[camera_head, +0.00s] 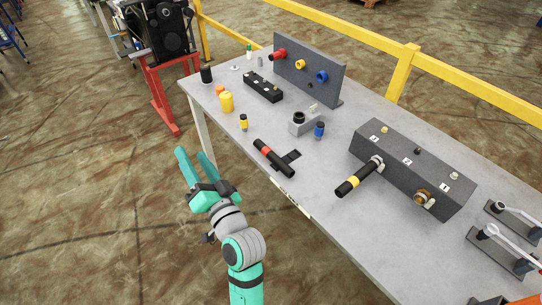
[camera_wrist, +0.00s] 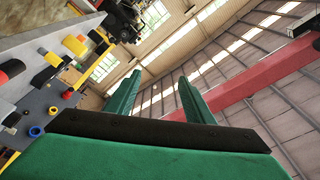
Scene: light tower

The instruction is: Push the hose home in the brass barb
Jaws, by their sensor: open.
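A dark manifold block (camera_head: 412,168) stands on the table with several ports, labelled 3, 2 and 1. A brass barb (camera_head: 423,197) projects from its front face near label 1. A black hose with a yellow band (camera_head: 355,181) reaches the front face near label 3; I cannot tell how deep it sits. A black hose with a red band (camera_head: 273,158) lies on a dark holder near the table's front edge. My gripper (camera_head: 192,156) is open and empty, off the table's front edge and left of both hoses. Its two green fingers (camera_wrist: 157,92) are apart in the wrist view.
A grey panel (camera_head: 307,70) with red, yellow and blue fittings stands at the back. Small cylinders, a black block (camera_head: 263,87) and a grey fixture (camera_head: 303,122) stand on the table (camera_head: 232,155). Wrenches (camera_head: 515,215) lie at the right. A yellow railing (camera_head: 403,70) runs behind.

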